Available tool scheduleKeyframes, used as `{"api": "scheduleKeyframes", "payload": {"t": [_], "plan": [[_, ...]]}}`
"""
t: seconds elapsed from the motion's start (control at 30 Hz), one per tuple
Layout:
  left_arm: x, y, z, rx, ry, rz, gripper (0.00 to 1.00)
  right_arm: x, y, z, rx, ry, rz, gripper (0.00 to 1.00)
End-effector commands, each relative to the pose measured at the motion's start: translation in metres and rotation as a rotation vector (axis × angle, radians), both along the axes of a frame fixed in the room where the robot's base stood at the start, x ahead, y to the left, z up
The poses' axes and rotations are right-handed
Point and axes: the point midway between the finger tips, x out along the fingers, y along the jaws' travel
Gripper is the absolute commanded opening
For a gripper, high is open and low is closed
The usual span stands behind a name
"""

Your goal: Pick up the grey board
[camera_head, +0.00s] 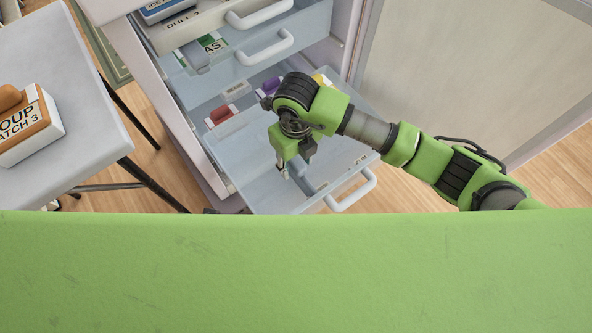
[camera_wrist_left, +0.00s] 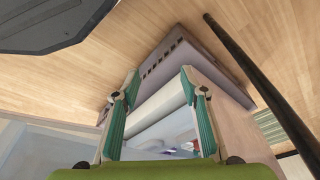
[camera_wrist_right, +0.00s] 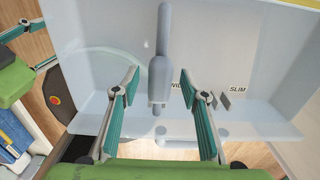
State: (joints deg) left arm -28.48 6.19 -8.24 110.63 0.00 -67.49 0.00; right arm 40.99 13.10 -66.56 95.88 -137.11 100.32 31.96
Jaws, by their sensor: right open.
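My right gripper (camera_head: 296,164) hangs open and empty over the lowest pulled-out clear drawer (camera_head: 268,198). In the right wrist view, a long grey piece (camera_wrist_right: 158,80) with a narrow shaft and thicker lower part lies between and beyond the open fingers (camera_wrist_right: 159,92). I cannot tell whether they touch it. No flat grey piece is clear enough to name as the grey board; this grey piece's full shape is hard to judge. My left gripper (camera_wrist_left: 158,95) is open and empty in the left wrist view, and outside the head view.
Drawers above (camera_head: 230,62) are also pulled out. Red (camera_head: 221,114) and purple (camera_head: 272,85) items lie at the low drawer's back. A side table (camera_head: 95,150) with an orange-and-white box (camera_head: 30,125) stands left. A green surface (camera_head: 290,275) fills the foreground.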

Motion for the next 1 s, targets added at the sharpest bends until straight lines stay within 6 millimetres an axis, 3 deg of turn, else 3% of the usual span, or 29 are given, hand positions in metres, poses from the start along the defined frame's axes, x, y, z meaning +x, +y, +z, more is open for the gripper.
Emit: {"api": "scheduleKeyframes", "payload": {"t": [0.2, 0.37, 0.77, 0.93, 1.0], "plan": [[0.000, 0.000, 0.001, 0.000, 0.000, 0.000, 0.40, 0.000, 0.000, -0.001, 0.000, 0.000, 0.001, 0.40], [0.000, 0.000, 0.001, 0.000, 0.000, 0.000, 0.40, 0.000, 0.000, -0.001, 0.000, 0.000, 0.000, 0.00], [0.001, 0.000, 0.002, -0.001, -0.003, 0.000, 0.40, 0.001, 0.000, 0.003, 0.001, -0.002, 0.000, 0.00], [-0.001, 0.000, -0.003, 0.000, 0.001, -0.001, 0.40, 0.001, 0.001, 0.018, 0.002, -0.002, 0.000, 0.00], [-0.004, 0.001, -0.014, 0.002, 0.011, -0.001, 0.40, 0.001, 0.001, 0.028, 0.002, -0.004, 0.001, 0.00]]}}
